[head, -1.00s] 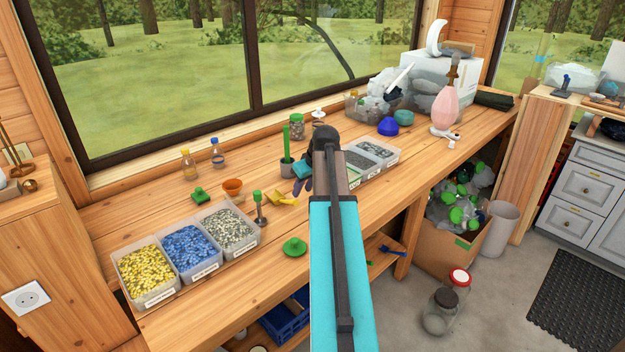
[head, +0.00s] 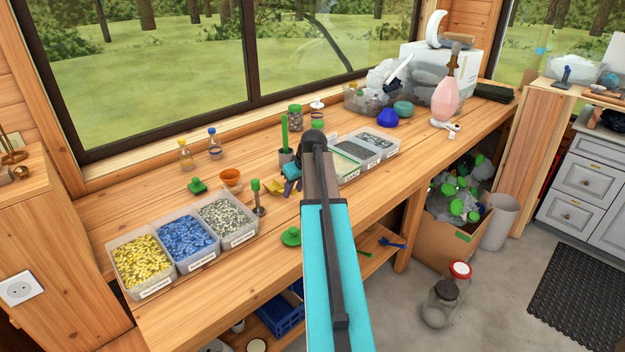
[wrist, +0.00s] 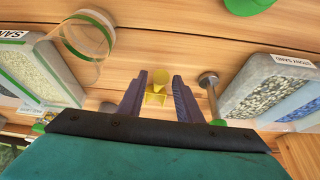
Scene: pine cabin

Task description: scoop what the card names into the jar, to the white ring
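My gripper (wrist: 160,76) is open, its two purple-grey fingers apart above the bench; in the head view it (head: 290,186) shows beside my arm. A yellow piece, apparently a scoop (wrist: 158,82), shows between the fingers in the wrist view, with no clear contact; it also shows in the head view (head: 273,186). A clear round vessel, probably the jar (wrist: 88,42), stands to the left in the wrist view and is hidden by my arm in the head view. The tray labelled stony sand (head: 228,217) holds grey grains. I cannot make out a card.
A sand tray (head: 347,166) and dark-filled trays are behind my arm to the right. A green-handled tool (head: 257,200), orange bowl (head: 231,178) and green lid (head: 291,237) stand nearby.

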